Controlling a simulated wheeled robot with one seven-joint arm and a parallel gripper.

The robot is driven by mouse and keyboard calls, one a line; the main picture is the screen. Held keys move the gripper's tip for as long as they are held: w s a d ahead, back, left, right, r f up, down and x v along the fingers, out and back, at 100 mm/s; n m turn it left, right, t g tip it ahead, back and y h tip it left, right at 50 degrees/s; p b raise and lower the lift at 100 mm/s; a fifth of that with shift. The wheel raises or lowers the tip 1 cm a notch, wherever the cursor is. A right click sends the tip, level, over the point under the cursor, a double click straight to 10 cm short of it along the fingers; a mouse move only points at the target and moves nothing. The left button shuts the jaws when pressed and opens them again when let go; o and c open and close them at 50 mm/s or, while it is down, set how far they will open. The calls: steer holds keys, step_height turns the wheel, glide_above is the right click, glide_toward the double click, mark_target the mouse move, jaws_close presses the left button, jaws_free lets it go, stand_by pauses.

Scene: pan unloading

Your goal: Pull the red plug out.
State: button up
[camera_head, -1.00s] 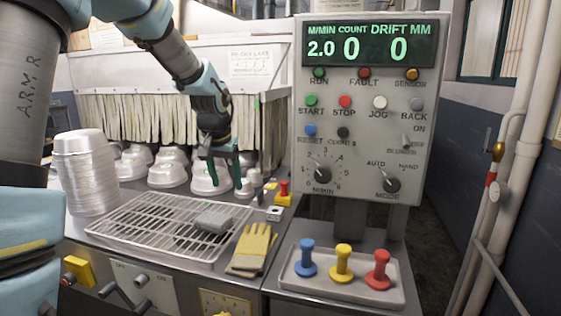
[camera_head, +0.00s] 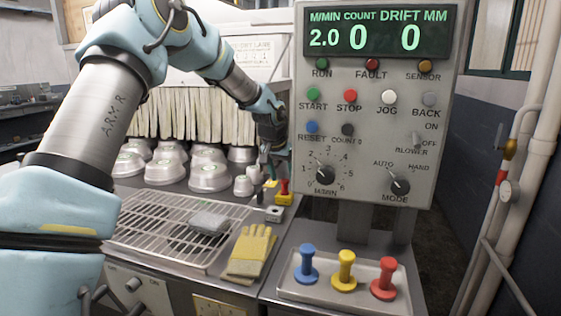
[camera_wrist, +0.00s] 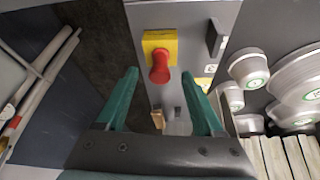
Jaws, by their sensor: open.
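A red plug (camera_head: 284,186) stands upright in a yellow block (camera_head: 284,199) at the back of the bench, just left of the control panel. In the wrist view the red plug (camera_wrist: 160,68) and its yellow block (camera_wrist: 152,43) show ahead, between the directions of my two green fingers. My gripper (camera_head: 265,168) is open and empty, close to the plug at its left and above it in the head view. The fingers (camera_wrist: 160,76) look apart from the plug; the exact gap is hard to tell. Another red peg (camera_head: 384,282) stands in a front tray.
The tray (camera_head: 320,293) also holds a blue peg (camera_head: 306,263) and a yellow peg (camera_head: 344,270). The control panel (camera_head: 375,120) rises right of my gripper. Metal pans (camera_head: 208,176) stand to the left. Yellow gloves (camera_head: 250,250) lie beside a wire rack (camera_head: 150,235).

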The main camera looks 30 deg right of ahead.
mark_target(285, 190)
steer(key=shift+x, duration=1.3)
jaws_close()
